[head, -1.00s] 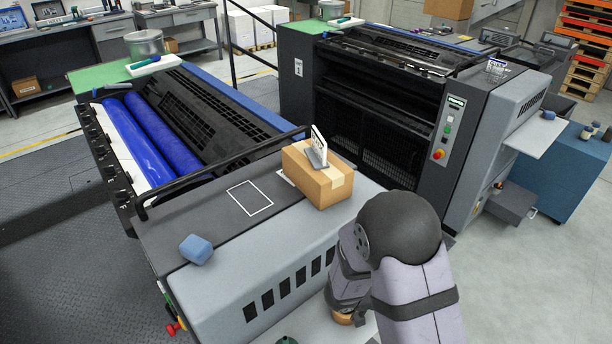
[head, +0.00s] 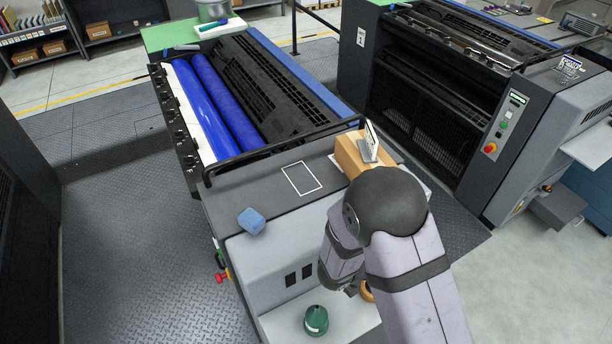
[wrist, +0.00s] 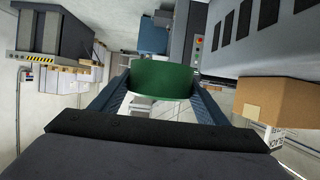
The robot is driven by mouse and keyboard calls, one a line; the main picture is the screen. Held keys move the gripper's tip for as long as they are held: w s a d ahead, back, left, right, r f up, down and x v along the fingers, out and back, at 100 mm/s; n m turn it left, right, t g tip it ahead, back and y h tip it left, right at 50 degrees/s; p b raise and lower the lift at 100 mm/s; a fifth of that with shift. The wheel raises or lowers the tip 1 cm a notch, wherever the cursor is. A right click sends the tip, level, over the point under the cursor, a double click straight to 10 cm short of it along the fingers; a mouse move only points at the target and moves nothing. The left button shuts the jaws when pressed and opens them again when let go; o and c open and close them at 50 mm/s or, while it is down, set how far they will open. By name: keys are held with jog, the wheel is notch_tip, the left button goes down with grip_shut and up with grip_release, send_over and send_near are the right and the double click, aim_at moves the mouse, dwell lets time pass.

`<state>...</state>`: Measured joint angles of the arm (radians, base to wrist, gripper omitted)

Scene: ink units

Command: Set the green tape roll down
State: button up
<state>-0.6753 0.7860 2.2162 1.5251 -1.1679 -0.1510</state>
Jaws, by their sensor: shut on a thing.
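The green tape roll (wrist: 162,79) shows in the wrist view, upright between the two fingers of my gripper (wrist: 160,98). My gripper is shut on it, with a finger against each side. The roll appears held in the air, with floor and machinery behind it. In the head view my own arm hides the gripper and the roll. An outlined white rectangle (head: 301,178) lies empty on the dark top of the near press unit.
A blue block (head: 252,221) sits near the top's front edge.

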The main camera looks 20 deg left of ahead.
jog(key=w+a+r+n+t+y+b, duration=0.35)
jog(key=w+a+r+n+y, duration=0.35)
jog(key=w+a+r, duration=0.85)
jog(key=n+g+y+b, duration=0.2)
jog(key=n+y+b, duration=0.3)
jog(key=n+y, duration=0.55)
send_over(303, 178)
notch_tip(303, 178, down, 7)
jog(key=shift+r+m, duration=0.15)
jog(key=shift+m, duration=0.3)
jog(key=shift+g+y, duration=0.25)
jog(key=shift+y, duration=0.1)
jog(key=shift+f+p, duration=0.8)
jog(key=shift+f, duration=4.2)
